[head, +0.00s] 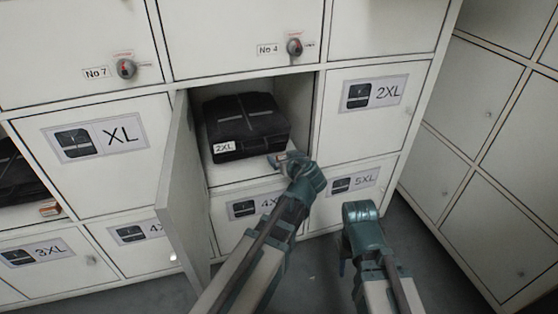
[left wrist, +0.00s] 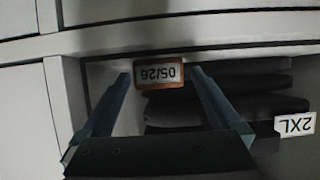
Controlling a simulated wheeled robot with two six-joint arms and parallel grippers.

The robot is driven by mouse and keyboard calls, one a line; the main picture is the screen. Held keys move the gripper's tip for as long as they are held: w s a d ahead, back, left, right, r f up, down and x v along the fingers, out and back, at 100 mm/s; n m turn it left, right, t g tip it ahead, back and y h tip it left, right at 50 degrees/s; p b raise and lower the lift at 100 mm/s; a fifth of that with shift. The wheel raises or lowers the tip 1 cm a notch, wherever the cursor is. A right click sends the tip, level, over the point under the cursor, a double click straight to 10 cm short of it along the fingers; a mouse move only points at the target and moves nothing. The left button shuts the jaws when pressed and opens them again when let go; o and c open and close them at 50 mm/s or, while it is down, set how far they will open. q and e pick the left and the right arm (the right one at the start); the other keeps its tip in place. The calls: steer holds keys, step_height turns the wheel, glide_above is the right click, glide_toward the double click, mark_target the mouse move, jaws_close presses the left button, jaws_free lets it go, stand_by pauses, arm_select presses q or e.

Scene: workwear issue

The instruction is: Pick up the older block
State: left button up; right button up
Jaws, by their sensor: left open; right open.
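In the head view my left gripper (head: 287,161) is at the front of the open compartment and hides this block. Another orange-edged block (head: 50,209) is in the open compartment at far left; its date is unreadable. My right gripper (head: 347,262) is open and empty, low in front of the lockers.
A black folded garment (head: 245,125) tagged 2XL lies in the open compartment, behind the gripper. The open door (head: 183,190) stands out left of my left arm. Closed doors, such as the XL one (head: 105,135), surround it. More lockers (head: 480,120) stand at right.

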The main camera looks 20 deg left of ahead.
arm_select(q)
steer(key=c, duration=1.4)
steer(key=shift+r, duration=0.15)
arm_select(e)
steer(key=shift+d+r, duration=0.1)
steer(key=shift+r, duration=0.05)
